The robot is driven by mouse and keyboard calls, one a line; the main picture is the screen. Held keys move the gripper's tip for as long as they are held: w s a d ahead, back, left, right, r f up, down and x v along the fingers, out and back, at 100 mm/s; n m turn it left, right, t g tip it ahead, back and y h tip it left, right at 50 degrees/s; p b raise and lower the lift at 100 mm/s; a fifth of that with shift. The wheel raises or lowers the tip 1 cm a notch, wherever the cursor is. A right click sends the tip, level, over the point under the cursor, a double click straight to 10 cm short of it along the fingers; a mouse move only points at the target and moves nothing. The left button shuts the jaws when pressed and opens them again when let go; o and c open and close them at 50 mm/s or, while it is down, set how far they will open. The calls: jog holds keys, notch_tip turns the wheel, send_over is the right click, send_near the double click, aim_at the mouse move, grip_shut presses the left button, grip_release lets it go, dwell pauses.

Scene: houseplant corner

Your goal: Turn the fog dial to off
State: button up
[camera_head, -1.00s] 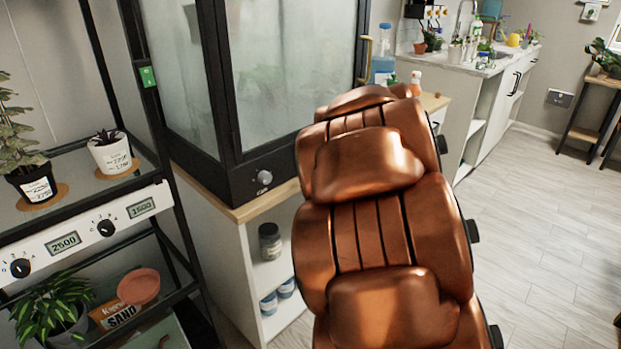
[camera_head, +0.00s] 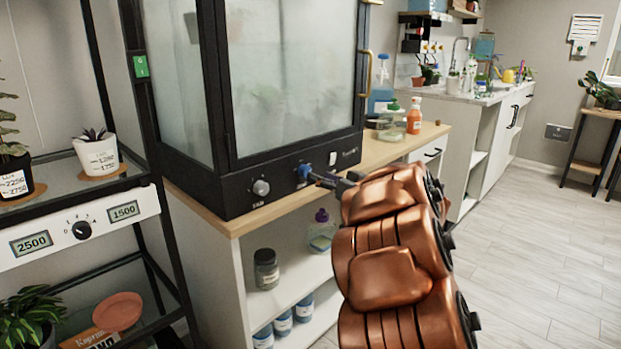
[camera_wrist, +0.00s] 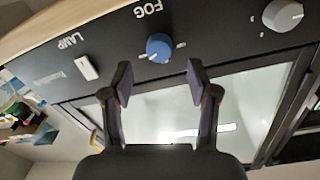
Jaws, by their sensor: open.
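The blue fog dial (camera_head: 304,171) is on the black front panel of the glass cabinet. In the wrist view the blue dial (camera_wrist: 159,47) appears beside the FOG label, with small marks on either side that are too small to read. My gripper (camera_head: 322,179) is close in front of the panel, beside the dial in the head view. In the wrist view my gripper (camera_wrist: 160,80) is open and empty, its fingertips left and right of the dial's line and apparently short of it. I cannot tell the dial's setting.
A silver dial (camera_head: 261,187) and a white lamp switch (camera_head: 332,158) flank the fog dial. A plant shelf (camera_head: 80,228) is at left; open floor lies at right.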

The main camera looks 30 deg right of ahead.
aim_at(305, 171)
jog(key=w, duration=0.3)
jog(key=w+a+b, duration=0.1)
jog(key=w, duration=0.1)
jog(key=shift+w, duration=0.1)
jog(key=shift+d, duration=0.1)
grip_shut()
dwell(0.4)
